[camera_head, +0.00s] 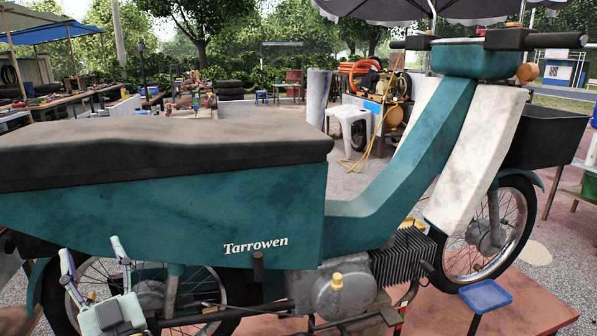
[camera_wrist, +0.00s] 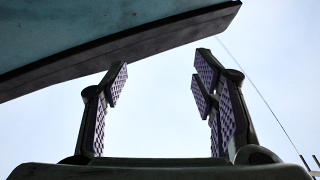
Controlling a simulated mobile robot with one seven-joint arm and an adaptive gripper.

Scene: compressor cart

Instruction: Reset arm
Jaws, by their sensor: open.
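My gripper (camera_head: 91,249) is at the lower left of the head view, in front of the teal motorbike's (camera_head: 270,215) rear wheel. Its two fingers point upward and stand well apart. In the wrist view my gripper (camera_wrist: 161,75) is open, with nothing between its purple textured pads and bright sky beyond. A teal surface with a dark edge (camera_wrist: 130,45), seemingly the motorbike's side and seat, crosses the upper left of that view. I cannot tell the exact gap between it and the fingers.
The motorbike's long dark seat (camera_head: 160,150) overhangs the gripper's area. A white stool (camera_head: 349,118) and a cart with orange hose (camera_head: 362,68) stand behind. Workbenches line the left background. Open paving lies between.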

